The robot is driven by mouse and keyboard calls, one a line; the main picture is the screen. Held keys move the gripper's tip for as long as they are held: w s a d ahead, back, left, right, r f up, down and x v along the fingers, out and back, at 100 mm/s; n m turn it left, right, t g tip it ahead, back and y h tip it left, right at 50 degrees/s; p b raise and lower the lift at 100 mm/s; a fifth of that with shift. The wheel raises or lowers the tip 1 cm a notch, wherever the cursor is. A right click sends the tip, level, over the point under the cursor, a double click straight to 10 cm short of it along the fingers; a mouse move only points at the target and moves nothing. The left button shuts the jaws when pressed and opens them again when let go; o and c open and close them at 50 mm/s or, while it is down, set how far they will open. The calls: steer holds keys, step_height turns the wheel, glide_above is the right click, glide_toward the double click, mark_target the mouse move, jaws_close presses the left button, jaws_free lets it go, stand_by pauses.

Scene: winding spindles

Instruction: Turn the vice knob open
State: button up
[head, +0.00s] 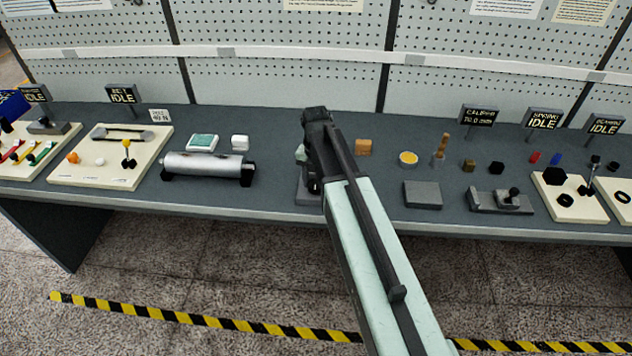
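A grey block-like fixture (304,192), probably the vice, stands at the front edge of the bench, left of centre in the head view. My arm covers most of it. I cannot make out its knob or jaws.
On the grey bench (270,204), a silver cylinder (208,166) lies to the left. A pegboard (285,92) rises behind.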

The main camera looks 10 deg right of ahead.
mark_target(315, 184)
steer(key=o, duration=0.3)
steer(key=shift+r, duration=0.15)
step_height(315, 184, up, 8)
steer(key=p, duration=0.8)
steer(key=shift+f, duration=0.25)
